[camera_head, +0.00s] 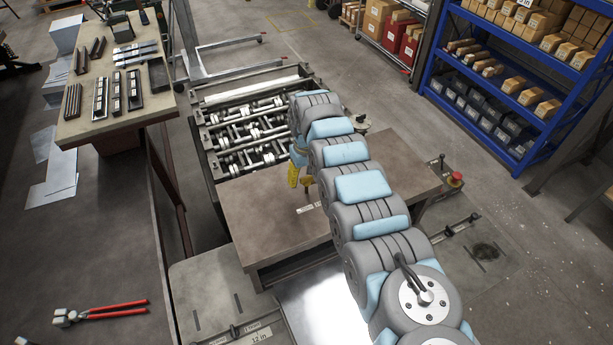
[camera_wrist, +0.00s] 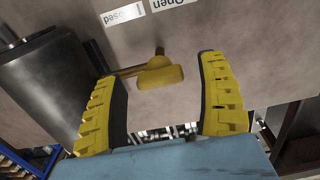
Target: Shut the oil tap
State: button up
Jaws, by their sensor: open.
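The oil tap (camera_wrist: 160,74) is a small brass-yellow lever with a thick rounded end, set against a grey-brown panel in the wrist view. A short stem rises behind it and a thin rod runs to the left. My gripper (camera_wrist: 157,67) is open, with one yellow ridged finger on each side of the tap and visible gaps to both. Two upside-down labels sit above it: "Closed" (camera_wrist: 124,14) and, to its right, "Open" (camera_wrist: 171,4). In the head view my gripper (camera_head: 299,177) hangs near the machine's brown top; the tap cannot be made out there.
A dark cylinder (camera_wrist: 50,85) is close by on the left in the wrist view. In the head view, the brown machine top (camera_head: 255,215) lies below my arm, with a roller section (camera_head: 250,130) behind it. A tool table (camera_head: 120,115) stands left and a blue shelf (camera_head: 500,95) right.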

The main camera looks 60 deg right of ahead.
jog(key=c, duration=1.2)
jog(key=shift+m+p, duration=0.35)
jog(key=shift+m, duration=0.05)
jog(key=shift+w+m+p, duration=0.1)
jog(key=shift+m+p, duration=0.25)
jog(key=shift+m, duration=0.15)
jog(key=shift+a+f+m, duration=0.1)
jog(key=shift+m, duration=0.7)
jog(key=m+b, duration=0.2)
jog(key=m, duration=0.1)
jog(key=shift+f+b, duration=0.2)
jog(key=shift+b, duration=0.1)
jog(key=m+b, duration=0.6)
jog(key=b, duration=0.1)
jog(key=shift+m, duration=0.3)
jog(key=shift+r+m+b, duration=0.2)
jog(key=shift+m+b, duration=1.55)
jog(key=shift+m, duration=0.75)
